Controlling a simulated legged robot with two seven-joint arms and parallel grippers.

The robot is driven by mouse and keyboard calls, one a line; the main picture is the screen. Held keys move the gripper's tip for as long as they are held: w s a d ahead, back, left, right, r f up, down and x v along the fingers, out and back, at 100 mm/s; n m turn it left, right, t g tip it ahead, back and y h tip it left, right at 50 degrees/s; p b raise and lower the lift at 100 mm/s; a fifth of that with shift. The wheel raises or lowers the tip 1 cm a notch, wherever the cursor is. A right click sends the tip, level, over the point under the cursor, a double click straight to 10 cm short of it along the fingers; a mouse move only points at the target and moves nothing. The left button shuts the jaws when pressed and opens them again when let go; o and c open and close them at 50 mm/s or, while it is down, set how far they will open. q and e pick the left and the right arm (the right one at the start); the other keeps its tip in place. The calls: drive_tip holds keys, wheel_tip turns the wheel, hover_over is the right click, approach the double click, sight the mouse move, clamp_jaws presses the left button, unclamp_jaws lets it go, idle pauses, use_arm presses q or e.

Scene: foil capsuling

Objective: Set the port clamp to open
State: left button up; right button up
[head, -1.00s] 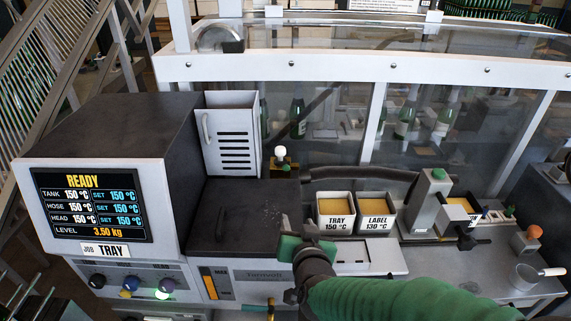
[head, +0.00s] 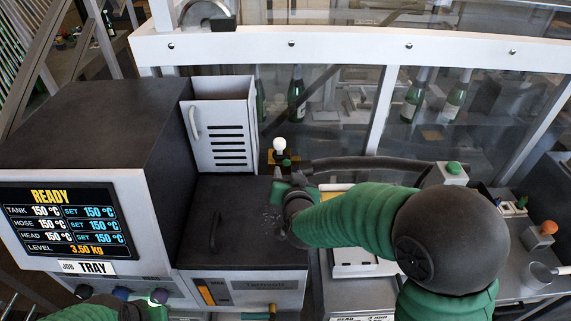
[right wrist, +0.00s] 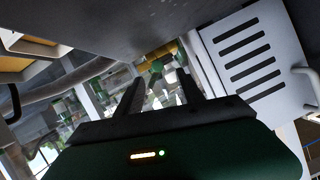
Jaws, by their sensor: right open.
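The port clamp appears to be the small brass fitting with a white knob (head: 280,147) behind the dark tank lid in the head view. In the right wrist view, a brass bar (right wrist: 166,50) and a green knob (right wrist: 157,66) show beyond my fingers. My right gripper (head: 283,187) is over the rear edge of the lid, just in front of the fitting. In the right wrist view its two dark fingers (right wrist: 160,92) are apart with nothing held between them. Part of my left arm shows at the lower left of the head view; its fingers are not visible.
The dark tank lid (head: 231,228) lies below my right gripper. A white slotted panel (head: 223,134) stands left of the fitting. A display unit (head: 68,222) reads READY. A glass-walled enclosure with a white rail (head: 345,45) is behind. My right arm covers most of the glue trays.

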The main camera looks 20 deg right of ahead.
sight(287, 163)
drive_tip(key=x, duration=0.6)
drive_tip(key=shift+w+d+f+p, duration=0.2)
drive_tip(key=shift+w+d+p, duration=0.1)
drive_tip(key=shift+d+p, duration=0.1)
drive_tip(key=shift+w+d+f, duration=0.1)
drive_tip(key=shift+w+d, duration=0.1)
drive_tip(key=shift+w, duration=0.1)
drive_tip(key=shift+a, duration=0.3)
drive_tip(key=shift+c, duration=0.3)
drive_tip(key=shift+w, duration=0.1)
drive_tip(key=shift+c, duration=1.2)
clamp_jaws()
drive_tip(key=shift+d, duration=0.15)
